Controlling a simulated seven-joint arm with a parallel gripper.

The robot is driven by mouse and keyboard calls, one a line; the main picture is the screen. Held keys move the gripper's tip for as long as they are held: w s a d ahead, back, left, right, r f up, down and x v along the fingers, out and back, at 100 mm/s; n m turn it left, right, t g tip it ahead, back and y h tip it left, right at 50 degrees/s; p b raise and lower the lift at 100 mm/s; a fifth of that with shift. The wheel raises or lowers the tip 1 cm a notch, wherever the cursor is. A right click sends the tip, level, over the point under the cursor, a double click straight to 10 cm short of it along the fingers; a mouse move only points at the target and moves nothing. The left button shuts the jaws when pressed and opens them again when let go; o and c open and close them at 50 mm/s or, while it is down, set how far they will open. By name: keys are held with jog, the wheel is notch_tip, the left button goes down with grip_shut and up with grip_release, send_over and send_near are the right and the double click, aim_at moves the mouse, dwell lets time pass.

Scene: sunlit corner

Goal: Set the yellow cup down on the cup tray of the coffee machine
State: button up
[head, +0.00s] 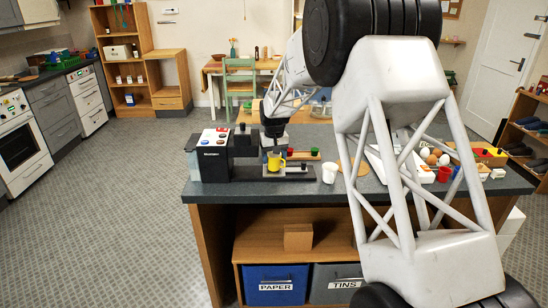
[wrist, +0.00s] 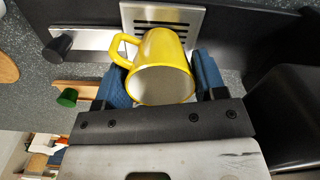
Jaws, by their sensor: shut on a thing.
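The yellow cup (head: 274,163) is held by my gripper (head: 274,147) beside the coffee machine (head: 214,163). In the wrist view the yellow cup (wrist: 162,72) shows its pale open mouth, with its handle to the upper left. The blue finger pads of my gripper (wrist: 163,84) are on either side of the cup. The slotted metal cup tray (wrist: 188,24) shows just beyond the cup, which hides part of it. I cannot tell whether the cup's base touches the tray.
A metal bar with a black knob (wrist: 62,45) lies left of the tray. A wooden bar with a green knob (wrist: 68,97) is nearer. A white cup (head: 330,172) stands right of the machine on the dark counter (head: 262,190).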

jog(key=shift+f, duration=0.25)
dwell(0.3)
jog(key=o, duration=1)
jog(key=shift+a+r, duration=0.1)
jog(key=shift+r, duration=0.05)
jog(key=shift+r, duration=4)
jog(key=shift+o, duration=0.7)
